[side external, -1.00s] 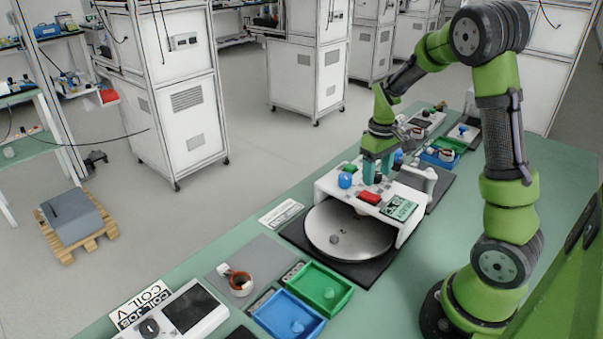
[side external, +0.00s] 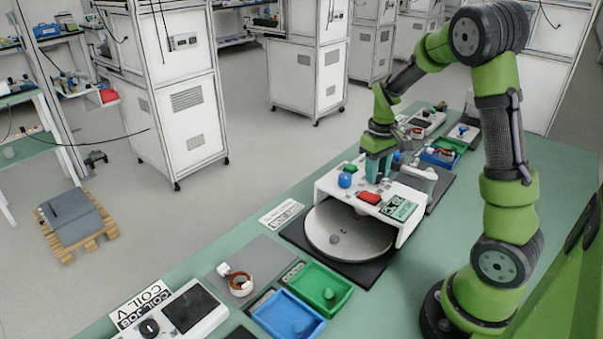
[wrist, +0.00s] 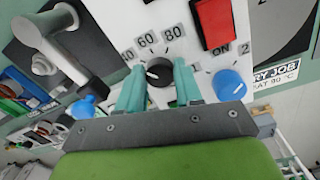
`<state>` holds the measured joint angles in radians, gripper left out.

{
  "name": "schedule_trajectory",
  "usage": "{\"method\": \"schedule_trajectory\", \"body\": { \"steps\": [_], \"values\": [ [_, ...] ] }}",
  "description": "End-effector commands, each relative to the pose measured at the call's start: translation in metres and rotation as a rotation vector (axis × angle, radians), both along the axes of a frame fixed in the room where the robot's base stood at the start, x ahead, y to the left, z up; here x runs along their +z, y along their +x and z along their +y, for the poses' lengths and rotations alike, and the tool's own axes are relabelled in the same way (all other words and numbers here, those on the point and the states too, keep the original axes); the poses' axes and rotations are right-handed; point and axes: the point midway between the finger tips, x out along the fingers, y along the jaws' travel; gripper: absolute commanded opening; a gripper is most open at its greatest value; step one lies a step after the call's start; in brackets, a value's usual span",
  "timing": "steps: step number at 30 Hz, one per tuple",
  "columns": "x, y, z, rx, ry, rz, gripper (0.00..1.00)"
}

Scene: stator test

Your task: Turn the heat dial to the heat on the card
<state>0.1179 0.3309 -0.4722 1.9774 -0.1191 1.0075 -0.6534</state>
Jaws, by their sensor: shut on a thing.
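The black heat dial (wrist: 160,72) sits on the white panel, with printed numbers 40, 60 and 80 around its upper and left side. A white mark shows on its face; which number it points at is hard to tell. My gripper (wrist: 159,80) has its two teal fingers on either side of the dial, shut on it. In the side view my gripper (side external: 378,168) is down on top of the white machine, and its fingers hide the dial. The card (wrist: 275,77) is partly cut off at the right of the wrist view and reads "…RY JOB …EAT 90 °C".
A red switch (wrist: 212,22) marked ON and a blue knob (wrist: 229,85) are close beside the dial. The white machine (side external: 328,187) stands over a round grey plate (side external: 348,240). Blue (side external: 268,318) and green (side external: 342,308) trays lie in front.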

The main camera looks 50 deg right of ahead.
Motion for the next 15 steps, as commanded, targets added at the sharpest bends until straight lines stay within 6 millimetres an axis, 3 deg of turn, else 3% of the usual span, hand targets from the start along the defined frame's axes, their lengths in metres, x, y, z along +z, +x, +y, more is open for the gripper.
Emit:
{"method": "schedule_trajectory", "body": {
  "steps": [15],
  "values": [
    [0.0002, 0.0009, 0.0008, -0.443, 0.000, 0.001, 0.04]
  ]
}}
